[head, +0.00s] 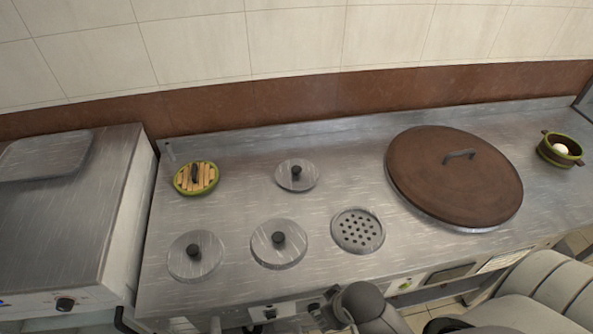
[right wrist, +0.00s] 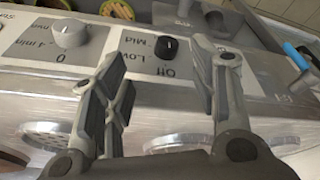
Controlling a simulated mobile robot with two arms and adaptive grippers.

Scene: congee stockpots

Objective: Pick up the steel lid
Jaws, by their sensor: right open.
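Steel lids with dark knobs lie on the steel counter: one at the back middle (head: 308,180), one at the front middle (head: 264,249) and one at the front left (head: 183,263). Which one the task means cannot be told. My right gripper (head: 326,310) is at the counter's front edge, below and apart from the lids. In the right wrist view its two fingers (right wrist: 158,85) are spread and empty, in front of a panel with knobs. My left gripper does not show.
A large brown lid (head: 430,180) covers the counter's right part. A green pot with a slatted wooden top (head: 208,184) stands at the back left. A perforated round plate (head: 345,232) sits right of the front lids. A green bowl (head: 549,154) is far right.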

